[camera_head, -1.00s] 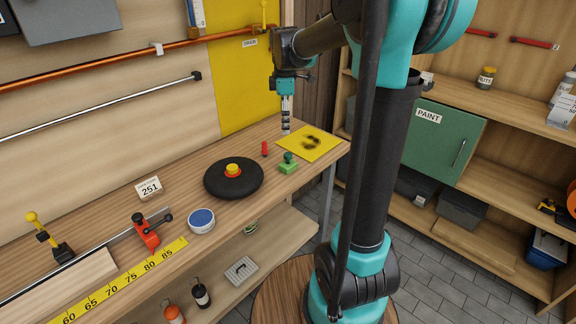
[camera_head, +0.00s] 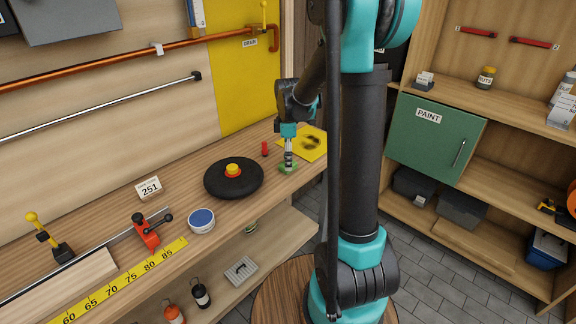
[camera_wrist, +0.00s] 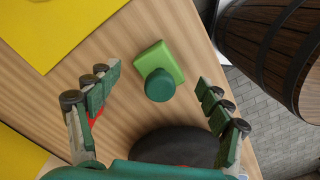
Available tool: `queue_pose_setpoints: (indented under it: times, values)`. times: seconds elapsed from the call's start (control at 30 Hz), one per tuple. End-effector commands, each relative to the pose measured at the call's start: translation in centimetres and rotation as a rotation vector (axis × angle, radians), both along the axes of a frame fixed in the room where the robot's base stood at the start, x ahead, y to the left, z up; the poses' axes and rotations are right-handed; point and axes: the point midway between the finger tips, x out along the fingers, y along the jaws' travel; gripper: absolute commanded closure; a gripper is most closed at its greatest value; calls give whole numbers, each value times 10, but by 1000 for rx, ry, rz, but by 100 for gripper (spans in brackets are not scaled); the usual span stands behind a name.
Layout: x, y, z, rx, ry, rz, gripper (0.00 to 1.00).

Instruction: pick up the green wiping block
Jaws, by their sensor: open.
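The green wiping block (camera_wrist: 175,58) lies on the wooden workbench, a light green square base with a round dark green knob (camera_wrist: 160,85) on top. In the head view the block (camera_head: 288,170) is mostly covered by my gripper (camera_head: 288,157), which is above it and points down. In the wrist view my gripper (camera_wrist: 157,98) is open, with one finger to the left of the knob and one to the right. Neither finger appears to touch the block, and nothing is held.
A black round disc with a red and yellow knob (camera_head: 232,170) stands close to the left of the block. A small red cylinder (camera_head: 265,149) stands behind it. A yellow sheet with a dark stain (camera_head: 312,143) lies beyond. The bench edge is close on the right.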

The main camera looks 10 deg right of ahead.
Motion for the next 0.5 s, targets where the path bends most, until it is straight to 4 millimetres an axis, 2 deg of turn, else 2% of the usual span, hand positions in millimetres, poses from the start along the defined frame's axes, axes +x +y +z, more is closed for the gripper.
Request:
queue_pose_setpoints:
  times: [0.13,0.4,0.5]
  values:
    - [0,1,-14,0,0,0,21]
    - [0,0,-16,0,0,0,21]
    - [0,0,-16,0,0,0,33]
